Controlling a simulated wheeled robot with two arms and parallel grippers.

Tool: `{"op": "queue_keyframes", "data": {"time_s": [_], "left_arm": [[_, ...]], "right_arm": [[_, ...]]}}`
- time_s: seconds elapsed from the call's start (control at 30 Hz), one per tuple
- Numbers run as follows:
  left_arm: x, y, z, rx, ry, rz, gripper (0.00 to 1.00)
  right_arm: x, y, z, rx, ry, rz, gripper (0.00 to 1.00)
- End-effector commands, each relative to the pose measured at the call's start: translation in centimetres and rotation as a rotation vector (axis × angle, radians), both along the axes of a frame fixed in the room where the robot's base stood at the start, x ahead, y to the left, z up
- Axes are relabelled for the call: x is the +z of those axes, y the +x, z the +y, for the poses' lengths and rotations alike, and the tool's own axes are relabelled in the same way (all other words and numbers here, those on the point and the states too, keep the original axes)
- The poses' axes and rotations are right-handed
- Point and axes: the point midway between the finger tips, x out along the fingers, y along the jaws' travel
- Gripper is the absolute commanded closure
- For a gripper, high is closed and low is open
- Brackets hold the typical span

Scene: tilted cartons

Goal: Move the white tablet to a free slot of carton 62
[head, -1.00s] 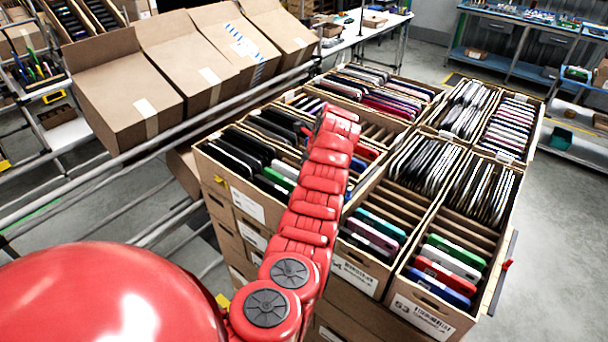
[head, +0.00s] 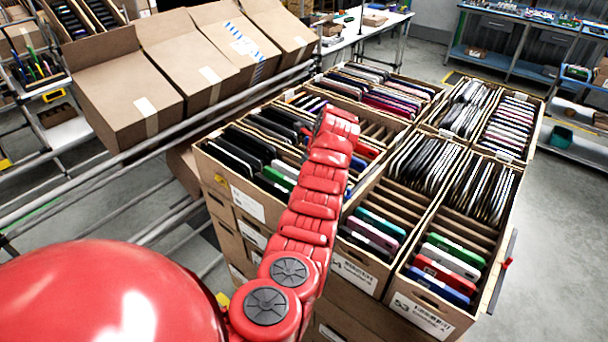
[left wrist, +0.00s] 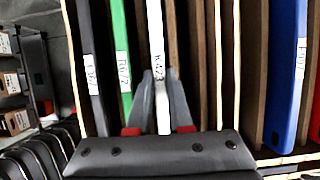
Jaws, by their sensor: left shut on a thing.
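The white tablet (left wrist: 156,50) stands upright in a slotted carton in the left wrist view, between a green tablet (left wrist: 120,55) and empty brown dividers. It carries a small white label. My left gripper (left wrist: 160,92) has its two fingers closed on the tablet's near end, one on each side. In the head view my red arm reaches over the cartons and hides the fingers. A white edge (head: 286,169) beside a green one there is partly covered by the arm. My right gripper is out of view. I cannot read a 62 on any carton.
Several tilted cartons full of tablets stand packed together. The front right carton (head: 420,314) has bare dividers behind its green, white, red and blue tablets. Its left neighbour (head: 352,270) also has bare dividers. Closed brown boxes (head: 125,95) line a rail at left.

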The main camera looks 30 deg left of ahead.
Motion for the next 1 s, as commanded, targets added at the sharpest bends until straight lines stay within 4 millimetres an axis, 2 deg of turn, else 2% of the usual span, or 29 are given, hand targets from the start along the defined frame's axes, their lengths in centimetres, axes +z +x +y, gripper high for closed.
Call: {"op": "queue_keyframes", "data": {"time_s": [0.17, 0.2, 0.37, 0.77, 0.87, 1.0], "left_arm": [[0.1, 0.0, 0.0, 0.001, 0.001, -0.001, 1.0], [0.1, 0.0, 0.0, 0.001, 0.001, -0.001, 0.76], [0.0, 0.0, 0.0, 0.0, 0.001, -0.001, 0.47], [0.4, 0.0, 0.0, 0.0, 0.0, -0.001, 0.47], [1.7, 0.1, 0.0, -0.002, 0.0, -0.001, 0.47], [4.6, 0.2, 0.0, 0.0, 0.001, -0.006, 0.47]], "right_arm": [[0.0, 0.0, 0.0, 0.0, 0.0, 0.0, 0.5], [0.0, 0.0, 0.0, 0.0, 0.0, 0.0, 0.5], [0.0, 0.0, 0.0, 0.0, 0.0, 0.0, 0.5], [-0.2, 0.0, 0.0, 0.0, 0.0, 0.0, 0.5], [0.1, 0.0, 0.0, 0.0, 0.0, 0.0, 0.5], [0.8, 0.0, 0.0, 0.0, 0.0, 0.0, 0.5]]}}
